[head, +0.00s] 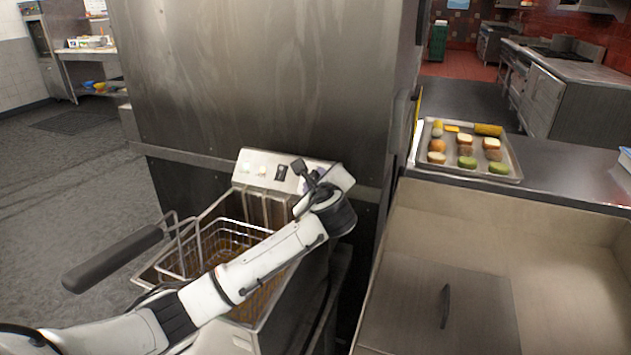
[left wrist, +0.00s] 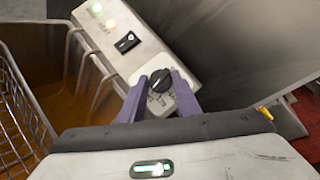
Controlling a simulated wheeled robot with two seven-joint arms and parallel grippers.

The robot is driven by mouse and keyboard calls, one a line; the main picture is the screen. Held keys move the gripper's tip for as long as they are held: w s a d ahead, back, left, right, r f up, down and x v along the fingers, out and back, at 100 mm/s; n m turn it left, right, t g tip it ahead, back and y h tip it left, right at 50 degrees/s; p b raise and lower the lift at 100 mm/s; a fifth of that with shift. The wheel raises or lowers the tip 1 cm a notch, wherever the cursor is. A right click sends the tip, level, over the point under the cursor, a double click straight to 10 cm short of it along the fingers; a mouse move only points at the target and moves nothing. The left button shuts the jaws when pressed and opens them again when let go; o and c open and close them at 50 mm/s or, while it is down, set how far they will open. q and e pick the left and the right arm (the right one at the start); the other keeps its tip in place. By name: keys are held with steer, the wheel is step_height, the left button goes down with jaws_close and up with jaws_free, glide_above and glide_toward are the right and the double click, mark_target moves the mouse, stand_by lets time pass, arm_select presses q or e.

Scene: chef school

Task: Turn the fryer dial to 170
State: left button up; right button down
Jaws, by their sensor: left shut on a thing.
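The fryer's slanted control panel (head: 262,166) is at the back of the fryer in the head view. It also shows in the left wrist view (left wrist: 115,30). The round black dial (left wrist: 161,80) is at its right end, with small printed numbers around it that I cannot read surely. My left gripper (left wrist: 158,80) is shut on the dial, one purple finger on each side. In the head view my left gripper (head: 310,176) is at the panel's right end and hides the dial. My right gripper is not in view.
A wire fry basket (head: 215,245) with a black handle (head: 115,258) sits in the fryer, left of my arm. A black rocker switch (left wrist: 127,42) and two lights are on the panel. A steel wall stands behind. A food tray (head: 440,170) is on the right counter.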

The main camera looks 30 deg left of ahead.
arm_select(q)
steer(key=n+g, duration=0.1)
steer(key=n, duration=0.1)
steer(key=n+g, duration=0.1)
steer(key=shift+w+d+r+n, duration=0.1)
steer(key=shift+w+d+n, duration=0.1)
steer(key=shift+n, duration=0.2)
steer(key=shift+w+r+n+g, duration=0.15)
steer(key=shift+n+g, duration=1.15)
steer(key=shift+n, duration=0.7)
steer(key=o, duration=0.8)
steer(key=v, duration=1)
steer(key=shift+r+b, duration=0.25)
steer(key=shift+b, duration=0.15)
